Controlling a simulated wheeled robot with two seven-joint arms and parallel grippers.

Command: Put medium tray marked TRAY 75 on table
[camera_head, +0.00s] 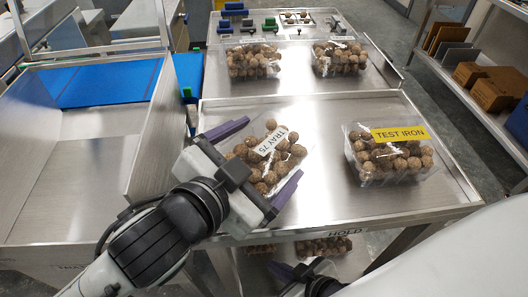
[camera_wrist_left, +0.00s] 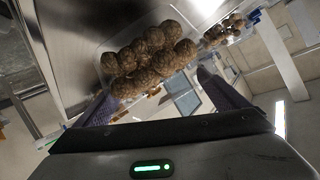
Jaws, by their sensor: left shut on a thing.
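A clear clamshell tray of brown balls with a white label TRAY 75 (camera_head: 272,141) is over the front steel table (camera_head: 330,214). My left gripper (camera_head: 255,160) is shut on it, with a purple finger along each of two opposite sides. The tray sits turned at an angle in the head view; I cannot tell whether its base touches the table. In the left wrist view the balls of this tray (camera_wrist_left: 150,58) show between the fingers (camera_wrist_left: 165,107). My right gripper (camera_head: 297,273) is low at the bottom edge, partly cut off, its opening unclear.
A tray labelled TEST IRON (camera_head: 388,160) stands on the right of the same table. Two more ball-filled trays (camera_head: 254,62) (camera_head: 340,57) stand behind. More balls (camera_head: 323,246) show below the table's HOLD edge. A walled steel bin (camera_head: 80,150) is at left, a shelf with boxes (camera_head: 480,80) at right.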

